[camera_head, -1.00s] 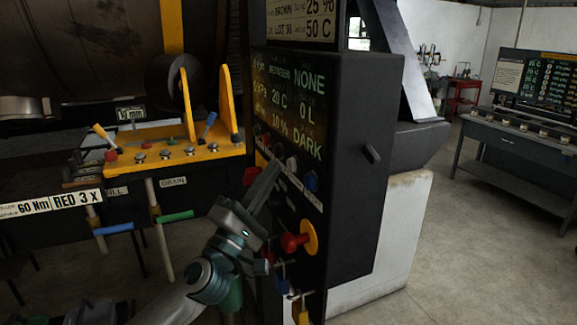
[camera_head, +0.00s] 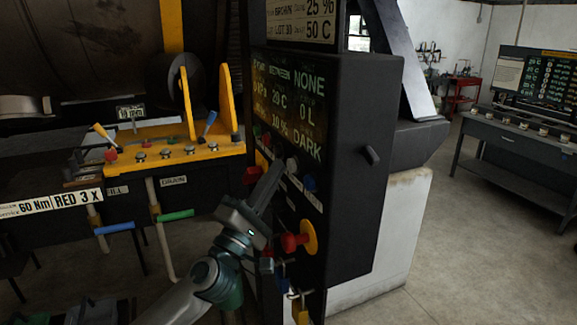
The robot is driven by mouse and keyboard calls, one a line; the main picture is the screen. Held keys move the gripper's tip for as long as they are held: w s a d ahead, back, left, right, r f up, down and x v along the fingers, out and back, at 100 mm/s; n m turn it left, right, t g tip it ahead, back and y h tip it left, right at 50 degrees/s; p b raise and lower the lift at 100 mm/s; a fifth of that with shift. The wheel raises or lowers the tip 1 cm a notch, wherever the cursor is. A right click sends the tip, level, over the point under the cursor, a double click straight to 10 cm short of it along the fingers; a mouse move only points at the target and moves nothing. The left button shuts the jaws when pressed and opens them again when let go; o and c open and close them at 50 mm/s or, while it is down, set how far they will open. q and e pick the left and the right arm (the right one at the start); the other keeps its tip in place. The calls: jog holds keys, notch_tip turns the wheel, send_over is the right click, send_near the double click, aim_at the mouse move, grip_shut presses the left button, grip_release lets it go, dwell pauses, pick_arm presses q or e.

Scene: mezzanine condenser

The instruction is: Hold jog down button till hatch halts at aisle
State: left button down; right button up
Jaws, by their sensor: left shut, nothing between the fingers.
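A dark control cabinet (camera_head: 352,200) stands in the middle of the head view. Its screen (camera_head: 290,108) reads "BETWEEN", "NONE", "20 C", "0 L" and "DARK". My right gripper is out of view.
A red knob on a yellow disc (camera_head: 309,237) sticks out below my gripper. A yellow lever panel (camera_head: 180,152) is at left, with blue (camera_head: 114,228) and green (camera_head: 175,215) valve handles under it. Open floor and a grey console desk (camera_head: 520,148) lie at right.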

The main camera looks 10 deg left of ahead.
pick_arm(q)
jog(key=shift+w+d, duration=0.25)
jog(key=shift+d, duration=0.1)
dwell(0.5)
jog(key=shift+s+a+p, duration=0.1)
jog(key=shift+a+p, duration=0.05)
jog(key=shift+p, duration=0.15)
dwell(1.9)
jog(key=shift+s+a, duration=0.4)
jog(key=shift+a, duration=0.2)
jog(key=s+a, duration=0.1)
jog(key=a, duration=0.1)
jog(key=s+a+p, duration=0.1)
jog(key=a, duration=0.1)
jog(key=shift+s, duration=0.4)
dwell(0.3)
